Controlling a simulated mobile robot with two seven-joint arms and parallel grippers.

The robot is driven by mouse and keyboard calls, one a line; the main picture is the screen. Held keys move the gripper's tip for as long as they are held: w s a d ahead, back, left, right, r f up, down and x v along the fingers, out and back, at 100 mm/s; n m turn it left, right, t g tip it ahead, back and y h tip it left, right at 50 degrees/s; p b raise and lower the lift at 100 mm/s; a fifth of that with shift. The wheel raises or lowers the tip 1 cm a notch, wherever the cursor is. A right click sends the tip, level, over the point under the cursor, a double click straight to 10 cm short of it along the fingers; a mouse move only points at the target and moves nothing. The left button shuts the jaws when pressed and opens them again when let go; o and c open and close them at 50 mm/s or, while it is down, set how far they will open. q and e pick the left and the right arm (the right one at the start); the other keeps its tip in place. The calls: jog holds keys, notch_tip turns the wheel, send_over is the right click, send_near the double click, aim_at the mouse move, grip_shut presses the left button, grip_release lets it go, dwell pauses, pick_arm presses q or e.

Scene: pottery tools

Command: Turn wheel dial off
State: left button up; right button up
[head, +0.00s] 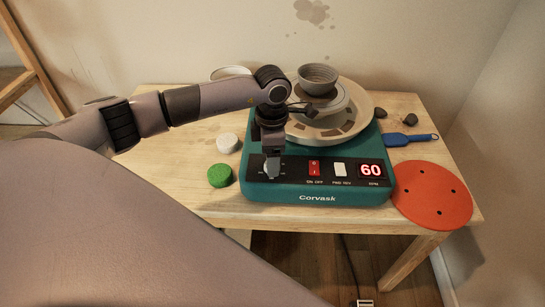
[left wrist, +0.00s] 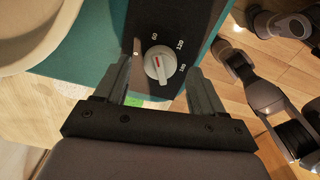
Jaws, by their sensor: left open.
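The pottery wheel (head: 318,198) is a teal box with a dark front panel. Its red display (head: 371,171) reads 60 RPM. In the left wrist view the dial (left wrist: 158,64) is a white knob with a red mark, which appears to point toward 60 among the printed numbers. My left gripper (head: 272,172) is open and points down at the panel's left end. In the left wrist view its fingers stand on either side of the dial, with gaps visible. In the head view the gripper mostly hides the dial. My right gripper is not identifiable.
A red ON/OFF switch (head: 314,168) and a white FWD/REV switch (head: 339,170) sit right of the dial. A grey bowl (head: 318,78) stands on the wheel. A green disc (head: 220,175), red round bat (head: 432,195) and blue tool (head: 410,139) lie around it.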

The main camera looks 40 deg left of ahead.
pick_arm(q)
jog(key=shift+f, duration=0.75)
jog(key=c, duration=1.1)
jog(key=shift+o, duration=0.2)
jog(key=shift+n, duration=0.4)
jog(key=n, duration=1)
jog(key=shift+n, duration=0.4)
